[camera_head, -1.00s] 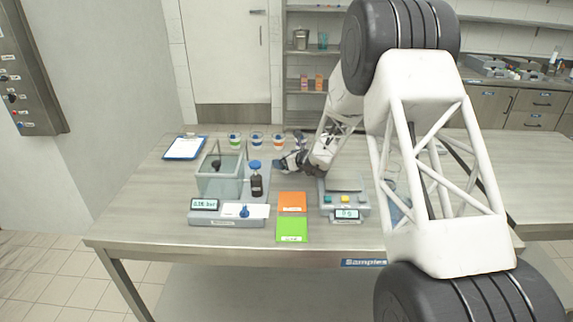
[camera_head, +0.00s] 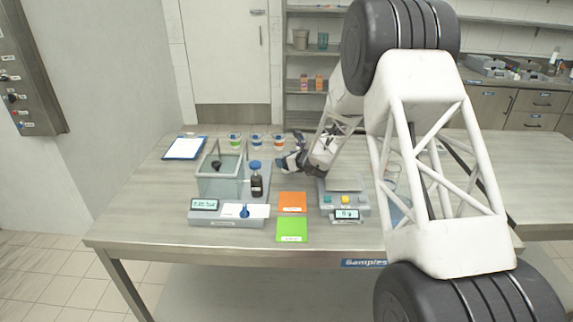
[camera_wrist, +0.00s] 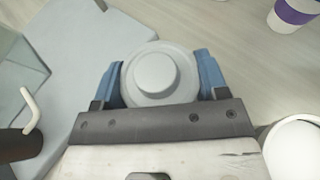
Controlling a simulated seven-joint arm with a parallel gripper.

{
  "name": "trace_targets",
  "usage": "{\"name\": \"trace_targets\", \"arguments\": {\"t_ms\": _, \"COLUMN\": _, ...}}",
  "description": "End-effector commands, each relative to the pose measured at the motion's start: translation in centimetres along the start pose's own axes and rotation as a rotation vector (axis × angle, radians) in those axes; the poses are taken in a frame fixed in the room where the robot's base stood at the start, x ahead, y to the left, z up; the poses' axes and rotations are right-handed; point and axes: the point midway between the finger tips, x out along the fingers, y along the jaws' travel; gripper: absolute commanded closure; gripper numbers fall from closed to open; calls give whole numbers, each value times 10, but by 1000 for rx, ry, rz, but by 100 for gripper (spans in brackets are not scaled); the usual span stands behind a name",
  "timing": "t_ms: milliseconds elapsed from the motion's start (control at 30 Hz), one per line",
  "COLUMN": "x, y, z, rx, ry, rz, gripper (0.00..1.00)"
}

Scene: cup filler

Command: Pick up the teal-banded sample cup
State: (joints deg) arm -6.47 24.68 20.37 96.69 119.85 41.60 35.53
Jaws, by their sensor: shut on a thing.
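My gripper (camera_wrist: 160,82) has its two blue fingers on opposite sides of a round grey-white cup-like thing (camera_wrist: 155,72), seen from above in the wrist view. Its side is hidden, so no coloured band shows. In the head view my gripper (camera_head: 288,163) is low over the table, just in front of the row of cups, and what it holds cannot be made out there. I cannot pick out a teal band in either view.
Green-banded (camera_head: 235,141), blue-banded (camera_head: 257,141) and orange-banded (camera_head: 278,142) cups stand behind. A purple-banded cup (camera_wrist: 293,14) and a white round thing (camera_wrist: 293,148) are close by. A glass-walled device (camera_head: 219,180), dark bottle (camera_head: 256,185) and scale (camera_head: 345,198) stand on the table (camera_head: 140,215).

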Motion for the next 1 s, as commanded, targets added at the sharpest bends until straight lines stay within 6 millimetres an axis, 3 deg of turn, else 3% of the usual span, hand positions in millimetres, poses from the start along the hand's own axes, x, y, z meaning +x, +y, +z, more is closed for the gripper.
{"name": "trace_targets", "arguments": {"t_ms": 367, "x": -2, "y": 0, "z": 6, "rx": 0, "ry": -1, "rz": 0, "gripper": 58}}
{"name": "trace_targets", "arguments": {"t_ms": 700, "x": -14, "y": 0, "z": 34, "rx": -2, "ry": -2, "rz": 0, "gripper": 58}}
{"name": "trace_targets", "arguments": {"t_ms": 1000, "x": -40, "y": 17, "z": 26, "rx": 0, "ry": 0, "rz": 0, "gripper": 58}}
